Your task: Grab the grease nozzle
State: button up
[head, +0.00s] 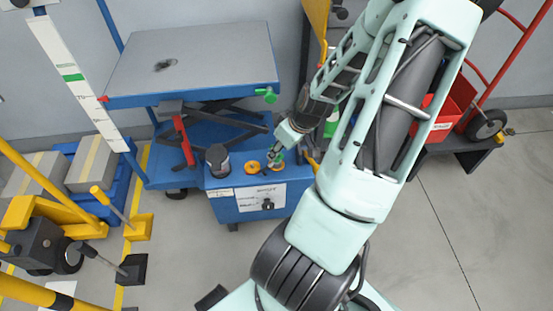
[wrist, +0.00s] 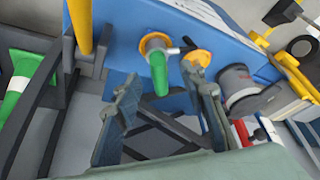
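What looks like the grease nozzle (wrist: 158,68), a green grip with a small metal tip, stands in an orange ring on the blue shelf in the wrist view. In the head view only a bit of its green (head: 280,156) shows beside my fingers. My gripper (wrist: 166,88) is open, with one finger on each side of the green grip in the picture. Nothing is held. I cannot tell whether the fingers touch the grip. In the head view my gripper (head: 275,156) is above the same ring, partly hiding it.
A second orange ring (head: 252,167) beside it looks empty. A dark grey cylinder (head: 217,160) stands left of it on the blue shelf (head: 236,182). A blue lift table (head: 195,60) stands behind. A red hand truck (head: 490,85) is at right.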

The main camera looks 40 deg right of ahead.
aim_at(276, 164)
jog(key=b+x, duration=0.1)
jog(key=x, duration=0.3)
jog(key=shift+b, duration=0.4)
jog(key=shift+c, duration=0.2)
grip_shut()
